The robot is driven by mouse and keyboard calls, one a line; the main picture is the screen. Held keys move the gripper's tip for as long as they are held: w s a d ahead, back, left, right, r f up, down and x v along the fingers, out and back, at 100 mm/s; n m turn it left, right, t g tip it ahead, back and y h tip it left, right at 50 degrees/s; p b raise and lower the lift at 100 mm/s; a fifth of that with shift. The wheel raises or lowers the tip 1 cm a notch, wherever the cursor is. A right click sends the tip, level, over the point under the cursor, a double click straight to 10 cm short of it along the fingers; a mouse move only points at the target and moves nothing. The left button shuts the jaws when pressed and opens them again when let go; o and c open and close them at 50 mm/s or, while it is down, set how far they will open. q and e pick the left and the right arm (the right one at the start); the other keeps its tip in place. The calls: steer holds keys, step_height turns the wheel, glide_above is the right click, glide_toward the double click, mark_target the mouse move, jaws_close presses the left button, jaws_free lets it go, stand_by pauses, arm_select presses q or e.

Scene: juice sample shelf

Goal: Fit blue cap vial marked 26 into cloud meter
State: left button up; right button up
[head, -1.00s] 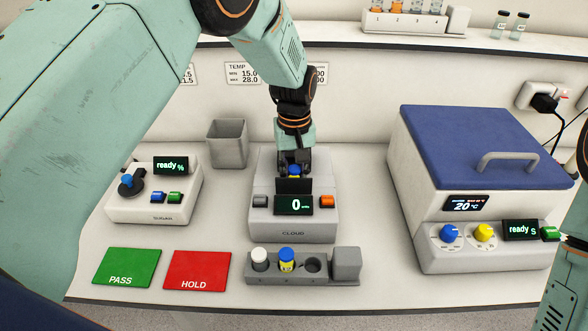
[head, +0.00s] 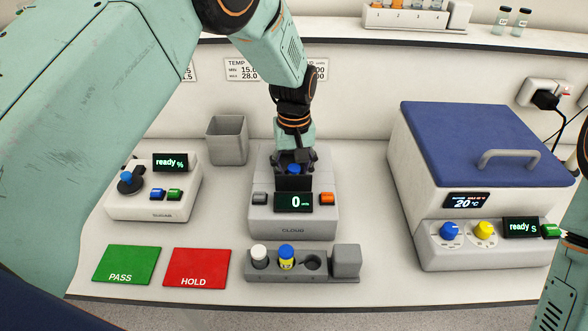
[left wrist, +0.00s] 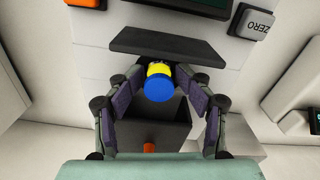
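The cloud meter (head: 262,222) stands mid-bench, its display reading 0. A blue cap vial (head: 293,169) is at its top, behind a dark upright panel (head: 294,184). In the left wrist view the vial (left wrist: 159,87) shows its blue cap and a strip of yellow; its number is not readable. My left gripper (head: 294,162) is over the meter with its fingers spread on both sides of the cap. In the wrist view my fingers (left wrist: 160,76) flank the vial. The vial's lower body is hidden, so I cannot see how deep it sits. My right gripper is out of view.
A rack (head: 318,277) in front holds a white cap vial (head: 259,256) and another blue cap vial (head: 286,257). Green PASS (head: 126,265) and red HOLD (head: 197,268) mats lie left. A sugar meter (head: 140,205), grey bin (head: 227,142) and blue-lidded box (head: 470,140) stand around.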

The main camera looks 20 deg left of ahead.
mark_target(294, 168)
arm_select(q)
steer(key=shift+r, duration=0.1)
stand_by(0.4)
steer(key=shift+w+r, duration=0.1)
steer(key=shift+r, duration=0.2)
step_height(294, 168, up, 11)
